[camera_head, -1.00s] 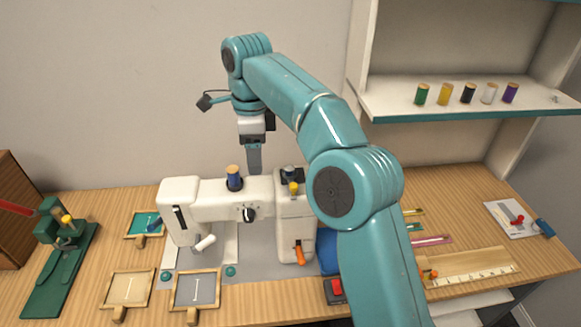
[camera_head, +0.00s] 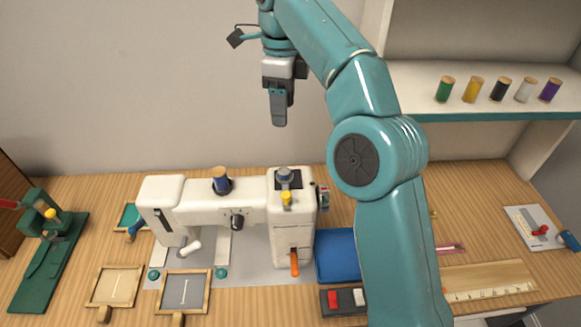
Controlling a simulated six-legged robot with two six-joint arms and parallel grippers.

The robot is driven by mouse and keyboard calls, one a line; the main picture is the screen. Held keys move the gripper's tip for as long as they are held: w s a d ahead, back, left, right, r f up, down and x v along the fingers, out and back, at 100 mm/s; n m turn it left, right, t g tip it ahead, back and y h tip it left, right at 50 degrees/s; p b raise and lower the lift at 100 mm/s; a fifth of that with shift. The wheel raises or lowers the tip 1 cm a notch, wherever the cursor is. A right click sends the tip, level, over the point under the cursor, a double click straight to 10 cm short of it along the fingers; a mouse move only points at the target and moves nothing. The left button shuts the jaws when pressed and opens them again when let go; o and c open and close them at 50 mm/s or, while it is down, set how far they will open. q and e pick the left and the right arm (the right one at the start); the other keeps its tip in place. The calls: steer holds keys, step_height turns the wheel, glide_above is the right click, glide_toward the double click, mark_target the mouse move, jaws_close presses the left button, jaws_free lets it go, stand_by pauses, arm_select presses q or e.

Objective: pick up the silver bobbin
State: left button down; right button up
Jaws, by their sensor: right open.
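A small silver-grey round piece, which looks like the silver bobbin (camera_head: 284,174), sits on a dark plate on top of the right end of the white sewing machine (camera_head: 250,207). A yellow knob (camera_head: 286,198) stands just in front of it. My right gripper (camera_head: 279,120) hangs with its fingers pointing down, above the machine and clear of it. The fingers show nearly edge-on, and it is open with nothing visible in it. It appears almost straight above the bobbin in the picture; the depth between them is hard to judge. My left gripper is out of view.
A blue thread spool (camera_head: 221,181) stands upright on the machine, left of the bobbin. Several spools line the shelf (camera_head: 470,117) at right. A blue pad (camera_head: 336,255) lies right of the machine, partly behind my arm. A green device (camera_head: 48,260) stands at far left.

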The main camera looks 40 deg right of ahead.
steer(key=b, duration=0.3)
glide_above(283, 171)
step_height(283, 171, down, 6)
steer(key=f, duration=0.2)
steer(key=w+f+b, duration=0.1)
steer(key=f, duration=0.1)
steer(key=shift+d, duration=0.25)
steer(key=shift+a+f, duration=0.2)
steer(key=shift+s+a+f, duration=0.25)
steer(key=shift+s+f, duration=0.4)
steer(key=shift+f, duration=0.15)
steer(key=f, duration=0.2)
steer(key=d+f, duration=0.1)
steer(key=shift+w+f+b, duration=0.25)
steer(key=shift+w+b, duration=0.05)
steer(key=shift+b, duration=0.05)
steer(key=shift+a, duration=0.25)
steer(key=shift+s+a+r, duration=0.15)
steer(key=shift+s, duration=0.15)
steer(key=shift+c, duration=0.5)
steer(key=shift+d, duration=0.3)
steer(key=c, duration=1)
steer(key=shift+a, duration=0.15)
